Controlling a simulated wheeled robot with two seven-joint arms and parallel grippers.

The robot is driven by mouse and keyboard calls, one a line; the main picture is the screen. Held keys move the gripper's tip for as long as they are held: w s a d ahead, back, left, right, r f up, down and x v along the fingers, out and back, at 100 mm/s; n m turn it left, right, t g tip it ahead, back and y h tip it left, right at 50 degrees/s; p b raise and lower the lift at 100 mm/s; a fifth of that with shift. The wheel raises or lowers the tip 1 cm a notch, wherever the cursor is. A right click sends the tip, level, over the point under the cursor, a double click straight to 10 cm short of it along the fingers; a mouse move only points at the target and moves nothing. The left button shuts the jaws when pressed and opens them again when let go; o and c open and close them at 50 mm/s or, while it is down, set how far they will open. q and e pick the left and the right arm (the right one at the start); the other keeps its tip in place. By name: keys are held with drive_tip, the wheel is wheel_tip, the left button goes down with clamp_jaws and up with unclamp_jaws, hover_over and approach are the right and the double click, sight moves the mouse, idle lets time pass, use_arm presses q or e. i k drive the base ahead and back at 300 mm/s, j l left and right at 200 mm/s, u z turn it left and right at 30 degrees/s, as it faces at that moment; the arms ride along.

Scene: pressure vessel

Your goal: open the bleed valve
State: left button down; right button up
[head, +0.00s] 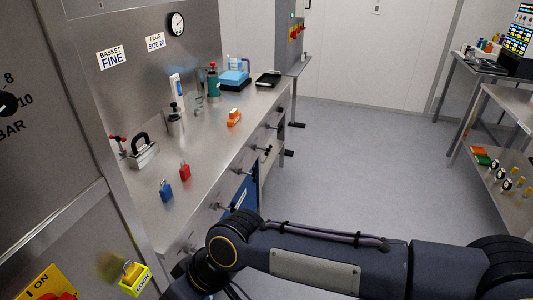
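I cannot pick out the bleed valve for certain. A small red-handled fitting (118,138) sits at the left back of the steel bench, too small to identify. A large dial marked BAR (8,104) is cut off at the left edge. My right arm comes in from the right along the bottom and bends down near the lower left. Its gripper does not show. My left arm and gripper are not in view.
The steel bench (205,135) carries red (185,171) and blue (166,190) padlock-like blocks, an orange item (234,118) and bottles. The grey floor (350,150) is clear.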

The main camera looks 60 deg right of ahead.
sight(264, 149)
drive_tip(key=z, duration=2.25)
drive_tip(key=i+l+u, duration=0.15)
drive_tip(key=u, duration=0.25)
drive_tip(key=i+l+u, duration=0.2)
drive_tip(key=u, duration=0.2)
drive_tip(key=i+l+u, duration=0.2)
drive_tip(key=i+l, duration=0.15)
drive_tip(key=l, duration=0.3)
drive_tip(key=i+l+u, duration=0.1)
drive_tip(key=l, duration=0.25)
drive_tip(key=i+l+u, duration=0.1)
drive_tip(key=i+l, duration=0.15)
drive_tip(key=i+l+u, duration=0.1)
drive_tip(key=l, duration=0.35)
drive_tip(key=i+l, duration=0.15)
drive_tip(key=l, duration=0.2)
drive_tip(key=i+l, duration=0.15)
drive_tip(key=l, duration=0.25)
drive_tip(key=i+l, duration=0.15)
drive_tip(key=l, duration=0.2)
drive_tip(key=i+l, duration=0.15)
drive_tip(key=l, duration=0.2)
drive_tip(key=i+l, duration=0.15)
drive_tip(key=l, duration=0.2)
drive_tip(key=i+l, duration=0.15)
drive_tip(key=l, duration=0.25)
